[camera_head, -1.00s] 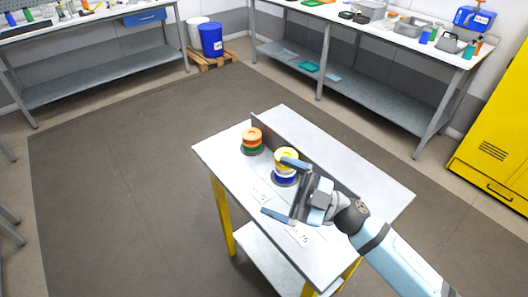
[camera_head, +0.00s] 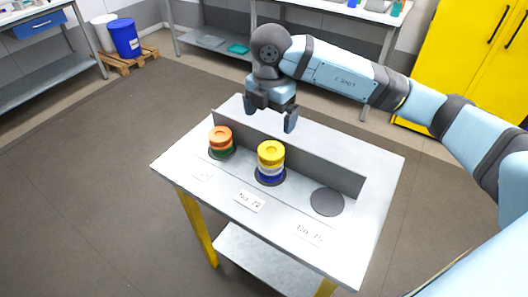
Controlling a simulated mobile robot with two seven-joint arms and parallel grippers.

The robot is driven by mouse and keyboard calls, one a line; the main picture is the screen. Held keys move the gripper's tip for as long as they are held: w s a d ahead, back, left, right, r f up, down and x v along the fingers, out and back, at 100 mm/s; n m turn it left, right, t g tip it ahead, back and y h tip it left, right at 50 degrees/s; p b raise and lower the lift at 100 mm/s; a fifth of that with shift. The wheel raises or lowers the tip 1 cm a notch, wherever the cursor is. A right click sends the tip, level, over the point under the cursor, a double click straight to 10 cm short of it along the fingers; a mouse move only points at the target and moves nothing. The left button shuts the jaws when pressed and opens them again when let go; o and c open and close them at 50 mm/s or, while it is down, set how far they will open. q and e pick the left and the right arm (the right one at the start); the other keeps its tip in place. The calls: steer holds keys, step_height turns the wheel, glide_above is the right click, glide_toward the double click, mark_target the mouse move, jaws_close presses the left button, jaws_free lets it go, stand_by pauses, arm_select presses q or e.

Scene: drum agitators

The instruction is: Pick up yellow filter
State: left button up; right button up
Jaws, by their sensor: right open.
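The stack stands upright on a dark round spot. My right gripper (camera_head: 271,119) is open and empty, with its fingers pointing down. In the picture it is above the yellow filter and apart from it; its exact height and depth are hard to tell. My left gripper is not in view.
An orange and green stack (camera_head: 221,142) stands left of the yellow one. A grey upright divider (camera_head: 310,160) runs along the table (camera_head: 225,190) behind the stacks. An empty dark round spot (camera_head: 327,202) lies at the right. Label cards (camera_head: 249,201) lie in front.

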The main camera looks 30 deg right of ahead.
glide_above(272, 149)
steer(key=f, duration=0.6)
steer(key=shift+a+f, duration=0.35)
steer(key=shift+d+f+p, duration=0.2)
steer(key=shift+f+p, duration=0.15)
steer(key=shift+f, duration=1)
steer(key=shift+d+f+p, duration=0.2)
steer(key=shift+f+p, duration=0.1)
steer(key=shift+f, duration=1)
steer(key=c, duration=0.9)
steer(key=shift+r, duration=0.1)
steer(key=shift+c, duration=0.2)
